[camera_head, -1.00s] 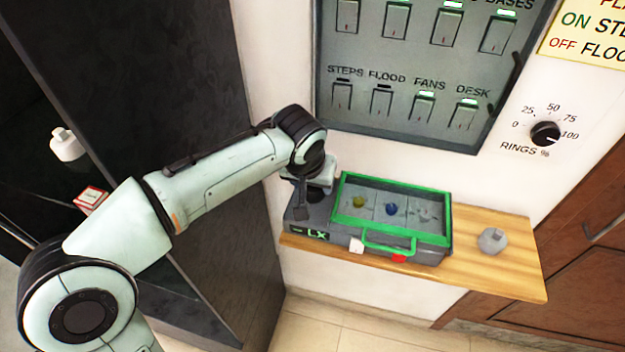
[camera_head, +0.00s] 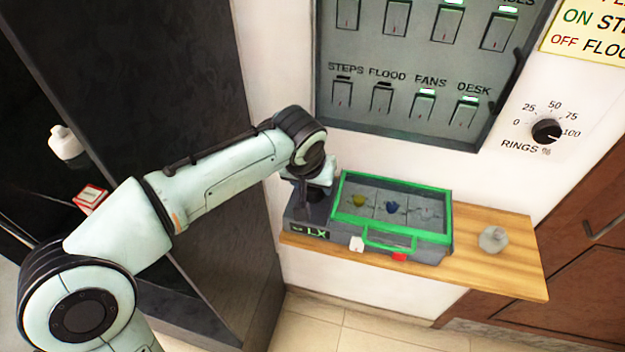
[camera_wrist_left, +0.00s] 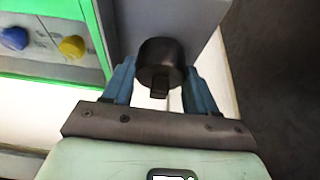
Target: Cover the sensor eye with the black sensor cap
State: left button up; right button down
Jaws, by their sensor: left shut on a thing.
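The black sensor cap (camera_wrist_left: 160,58) is between the blue fingers of my left gripper (camera_wrist_left: 160,88) in the left wrist view. The gripper is shut on it, and the cap's round end meets or nearly meets the grey housing (camera_wrist_left: 185,22); I cannot tell which. In the head view my left gripper (camera_head: 313,203) points down at the grey housing marked LX (camera_head: 297,224), at the left end of the shelf. The sensor eye does not show; the cap, fingers or wrist may hide it. My right gripper is not in view.
A green-framed case (camera_head: 440,236) with several coloured knobs sits right beside the housing on the wooden shelf (camera_head: 500,268). A grey knob-like piece (camera_head: 493,239) lies at the shelf's right. A switch panel (camera_head: 420,70) and a rings dial (camera_head: 547,131) are on the wall above.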

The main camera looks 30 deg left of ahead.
pick_arm(q)
jog(key=shift+f, duration=0.3)
jog(key=o, duration=0.7)
jog(key=shift+o, duration=0.2)
jog(key=shift+r, duration=0.1)
jog(key=shift+p+v, duration=0.75)
jog(key=shift+v, duration=0.7)
jog(key=p+v, duration=0.4)
jog(key=v, duration=0.4)
